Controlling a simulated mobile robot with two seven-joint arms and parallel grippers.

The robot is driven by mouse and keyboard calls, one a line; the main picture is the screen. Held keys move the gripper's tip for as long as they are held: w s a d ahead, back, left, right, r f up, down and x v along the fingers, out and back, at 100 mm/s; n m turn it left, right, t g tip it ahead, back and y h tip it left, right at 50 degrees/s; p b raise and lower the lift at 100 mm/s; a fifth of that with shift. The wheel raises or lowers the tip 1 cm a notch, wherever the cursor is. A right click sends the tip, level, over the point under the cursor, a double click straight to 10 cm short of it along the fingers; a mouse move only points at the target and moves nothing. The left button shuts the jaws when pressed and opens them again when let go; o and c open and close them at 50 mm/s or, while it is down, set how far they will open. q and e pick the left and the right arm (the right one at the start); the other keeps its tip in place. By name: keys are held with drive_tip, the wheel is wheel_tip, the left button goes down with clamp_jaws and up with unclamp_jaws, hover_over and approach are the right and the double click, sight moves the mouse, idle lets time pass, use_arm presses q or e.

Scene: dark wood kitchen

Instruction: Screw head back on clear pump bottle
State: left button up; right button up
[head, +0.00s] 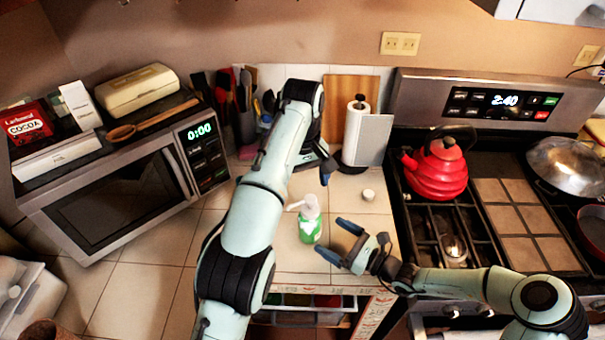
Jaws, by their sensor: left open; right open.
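The clear pump bottle (309,228), with green on its body, stands upright on the tiled counter. A pale pump head (309,205) shows at its top, its spout pointing left; I cannot tell whether it is screwed on or only resting there. My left gripper (324,174) is open above and behind the bottle, pointing down, partly hidden by its own arm. My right gripper (338,241) is open just right of the bottle, its blue fingers pointing left toward it. I cannot tell whether they touch it.
A small pale round object (368,195) sits on the counter. A paper towel holder (357,140) and a utensil holder (243,125) stand behind. The stove with a red kettle (436,172) is at right, the microwave (125,190) at left.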

drive_tip(key=shift+v, duration=2.3)
